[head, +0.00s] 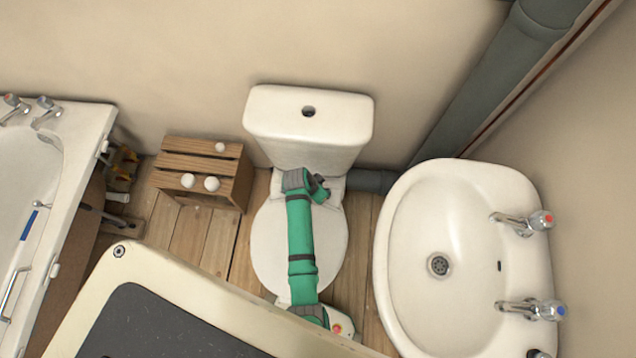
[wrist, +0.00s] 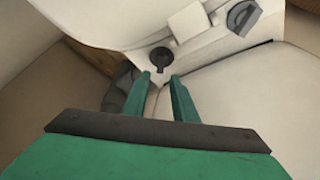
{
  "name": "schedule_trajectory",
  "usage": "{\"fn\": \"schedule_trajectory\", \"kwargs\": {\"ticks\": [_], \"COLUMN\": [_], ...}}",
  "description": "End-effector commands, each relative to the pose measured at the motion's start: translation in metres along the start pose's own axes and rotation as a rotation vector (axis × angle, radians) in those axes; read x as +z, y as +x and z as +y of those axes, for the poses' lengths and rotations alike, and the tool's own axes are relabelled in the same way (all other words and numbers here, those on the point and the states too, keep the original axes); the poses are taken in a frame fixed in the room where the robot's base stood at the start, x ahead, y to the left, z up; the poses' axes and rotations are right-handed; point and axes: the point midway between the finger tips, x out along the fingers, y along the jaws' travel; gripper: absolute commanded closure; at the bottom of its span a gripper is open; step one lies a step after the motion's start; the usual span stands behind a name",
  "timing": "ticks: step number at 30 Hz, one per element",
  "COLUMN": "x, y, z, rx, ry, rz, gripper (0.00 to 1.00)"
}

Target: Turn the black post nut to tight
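The wrist view shows a dark round fitting (wrist: 161,57) with a short stem on white ceramic, and a dark winged knob (wrist: 243,17) farther right. I cannot tell for sure which is the post nut. The round fitting shows just beyond the fingertips, roughly in line with the gap. Whether a finger touches it is unclear. In the head view my green arm crosses the toilet (head: 262,245), and its end is by the base of the cistern (head: 308,125). Neither dark part shows clearly there.
A washbasin (head: 410,250) with two taps stands right of the toilet. A wooden crate (head: 205,170) with white balls is at its left, and a bathtub (head: 75,150) farther left. A grey pipe (head: 490,75) runs up the wall. A grey pipe also shows in the wrist view (wrist: 118,88).

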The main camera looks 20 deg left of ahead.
Motion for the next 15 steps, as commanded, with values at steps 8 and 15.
{"fn": "schedule_trajectory", "kwargs": {"ticks": [8, 15], "x": [0.001, 0.002], "y": [-0.04, -0.048], "z": [0.0, 0.0], "rx": [-0.001, 0.0], "ry": [-0.001, -0.002], "rz": [-0.001, -0.002], "gripper": [0.75, 0.75]}}
